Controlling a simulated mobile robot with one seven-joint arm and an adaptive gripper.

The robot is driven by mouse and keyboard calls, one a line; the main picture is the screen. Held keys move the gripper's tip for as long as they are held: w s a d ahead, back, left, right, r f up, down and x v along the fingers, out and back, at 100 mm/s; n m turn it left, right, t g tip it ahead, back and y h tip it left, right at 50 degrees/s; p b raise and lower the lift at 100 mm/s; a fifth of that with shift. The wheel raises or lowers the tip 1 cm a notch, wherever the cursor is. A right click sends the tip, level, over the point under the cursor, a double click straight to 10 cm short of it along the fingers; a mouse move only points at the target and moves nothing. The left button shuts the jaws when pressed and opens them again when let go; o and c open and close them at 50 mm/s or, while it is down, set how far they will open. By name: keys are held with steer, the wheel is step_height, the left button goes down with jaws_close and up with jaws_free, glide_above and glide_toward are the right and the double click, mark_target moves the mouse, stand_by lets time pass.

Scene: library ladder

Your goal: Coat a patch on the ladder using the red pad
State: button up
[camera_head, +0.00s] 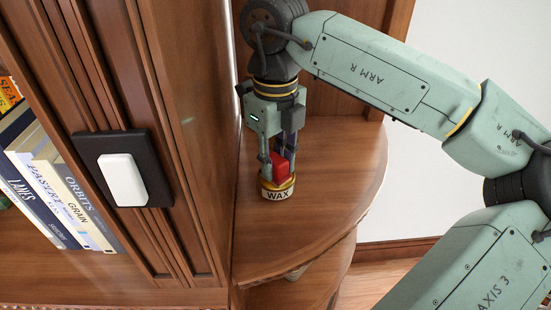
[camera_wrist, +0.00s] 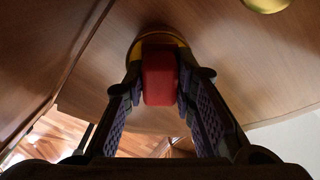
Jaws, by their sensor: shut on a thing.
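The red pad (camera_head: 284,170) is between the fingers of my gripper (camera_head: 277,168), just over the round tin labelled WAX (camera_head: 278,194). The gripper is shut on the pad and points down. In the wrist view, the red pad (camera_wrist: 159,82) fills the gap between the fingers, and the tin's yellow rim (camera_wrist: 140,43) shows around its far end. The pad's lower end is at the tin's mouth; I cannot tell whether it touches the wax. I cannot make out the ladder in either view.
The tin stands on a rounded wooden corner shelf (camera_head: 335,170), with another shelf below. A wooden upright (camera_head: 185,120) rises close on the left, bearing a white switch on a black plate (camera_head: 122,179). Books (camera_head: 62,190) stand farther left. A white wall (camera_head: 450,35) is at right.

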mark_target(275, 158)
steer(key=shift+r+p, duration=2.3)
steer(key=shift+r, duration=1.2)
